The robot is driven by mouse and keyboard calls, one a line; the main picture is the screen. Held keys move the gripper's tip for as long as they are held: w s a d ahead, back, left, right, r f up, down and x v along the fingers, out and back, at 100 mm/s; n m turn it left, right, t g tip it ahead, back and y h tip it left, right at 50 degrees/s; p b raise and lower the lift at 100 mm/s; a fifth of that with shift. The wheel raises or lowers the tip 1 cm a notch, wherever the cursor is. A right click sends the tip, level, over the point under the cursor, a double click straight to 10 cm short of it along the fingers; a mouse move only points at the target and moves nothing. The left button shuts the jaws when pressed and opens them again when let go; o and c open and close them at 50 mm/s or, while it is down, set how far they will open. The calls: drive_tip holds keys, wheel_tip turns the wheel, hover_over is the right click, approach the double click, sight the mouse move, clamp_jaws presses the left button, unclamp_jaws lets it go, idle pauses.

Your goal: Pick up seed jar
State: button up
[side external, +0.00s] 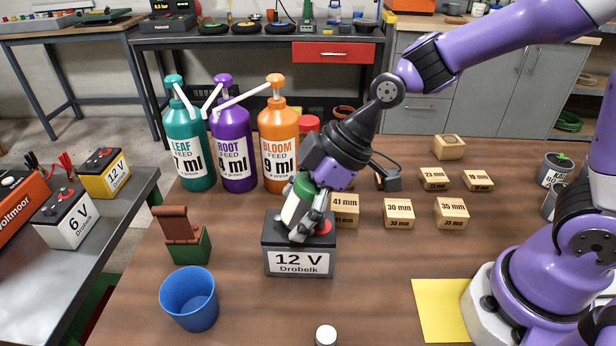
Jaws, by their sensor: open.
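I cannot tell for sure which thing is the seed jar, as no readable seed label shows. A small white-topped container (326,336) is cut off by the bottom edge. A red-capped container (309,124) stands partly hidden behind my arm and the orange bottle. Dark grey labelled cylinders (556,170) stand at the right, one with green on top. My gripper (299,236) points down at the top of the black 12 V Drobelk battery (298,263), in front of its red terminal. It is open. Its fingertips are small and overlap the battery top, so contact is unclear.
Teal (190,150), purple (231,150) and orange (279,155) pump bottles stand behind left. Wooden blocks (398,213) lie to the right. A blue cup (190,300) and a green-brown block piece (183,237) stand front left. A yellow sheet (440,308) lies by my base. The front middle is mostly clear.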

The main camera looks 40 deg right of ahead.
sight(295, 185)
drive_tip(key=c, duration=1.3)
drive_tip(key=shift+o, duration=0.2)
drive_tip(key=shift+r, duration=0.6)
wheel_tip(295, 185, up, 3)
drive_tip(key=shift+f, duration=0.15)
drive_tip(key=s+a+r+m+g+h, duration=0.1)
drive_tip(key=s+a+r+m+h, duration=0.45)
drive_tip(key=s+r+m, duration=0.3)
drive_tip(key=shift+m+y, duration=0.25)
drive_tip(key=w+d+f, duration=0.1)
drive_tip(key=w+f, duration=0.1)
drive_tip(key=w, duration=0.1)
drive_tip(key=w+d+f, duration=0.4)
drive_tip(key=w, duration=0.1)
drive_tip(key=shift+w+d+f, duration=0.2)
drive_tip(key=shift+w+f, duration=0.15)
drive_tip(key=shift+s+x, duration=0.2)
drive_tip(key=shift+x, duration=0.75)
drive_tip(key=shift+s+x, duration=0.25)
drive_tip(key=shift+x, duration=0.75)
